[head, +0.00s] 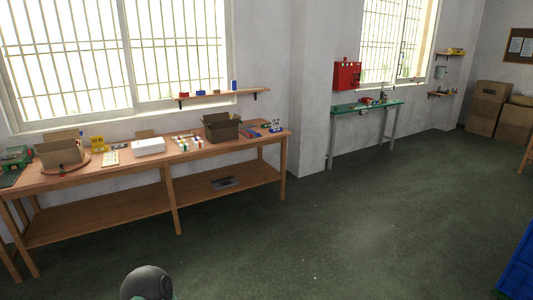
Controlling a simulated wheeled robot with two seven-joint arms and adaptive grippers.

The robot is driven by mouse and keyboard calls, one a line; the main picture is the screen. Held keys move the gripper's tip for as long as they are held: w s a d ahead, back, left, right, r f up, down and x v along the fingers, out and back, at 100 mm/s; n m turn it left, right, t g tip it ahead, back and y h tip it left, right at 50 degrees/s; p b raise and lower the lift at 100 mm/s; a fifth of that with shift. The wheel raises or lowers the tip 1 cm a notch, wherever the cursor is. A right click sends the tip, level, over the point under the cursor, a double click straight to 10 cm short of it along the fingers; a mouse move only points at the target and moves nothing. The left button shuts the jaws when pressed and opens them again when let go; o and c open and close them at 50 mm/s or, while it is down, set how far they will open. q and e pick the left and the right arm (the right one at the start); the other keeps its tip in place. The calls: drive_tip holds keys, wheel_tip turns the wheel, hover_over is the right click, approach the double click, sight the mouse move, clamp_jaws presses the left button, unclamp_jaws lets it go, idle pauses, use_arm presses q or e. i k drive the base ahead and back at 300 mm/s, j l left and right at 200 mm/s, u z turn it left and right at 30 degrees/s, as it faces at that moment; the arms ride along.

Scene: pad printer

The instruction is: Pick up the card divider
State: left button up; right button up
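I cannot make out the card divider for certain at this distance. A long wooden workbench (135,168) stands along the wall at the left. On it is an open brown cardboard box (62,154) on a round wooden disc near the left end. A darker open box (221,129) stands near the right end. The inside of both boxes is too small to read. Neither of my grippers shows. A grey rounded part of my own body shows at the bottom edge.
A white box (148,147) and small colored items lie on the workbench. A narrow green-topped table (365,107) stands under a red wall cabinet (347,75). Cardboard boxes (485,113) are stacked at the far right. A blue container (518,270) stands at the lower right. The middle floor is clear.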

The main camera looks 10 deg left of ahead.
sight(141, 135)
drive_tip(key=i+j+z, duration=0.1)
drive_tip(key=i+j, duration=1.7)
drive_tip(key=j, duration=0.2)
drive_tip(key=i+j, duration=0.15)
drive_tip(key=j, duration=0.25)
drive_tip(key=i+j, duration=0.15)
drive_tip(key=j, duration=0.2)
drive_tip(key=i+j, duration=0.2)
drive_tip(key=j, duration=0.15)
drive_tip(key=i+j, duration=0.15)
drive_tip(key=j, duration=0.2)
drive_tip(key=i+j, duration=0.15)
drive_tip(key=j, duration=0.25)
drive_tip(key=i+j, duration=0.15)
drive_tip(key=j, duration=0.2)
drive_tip(key=z, duration=0.05)
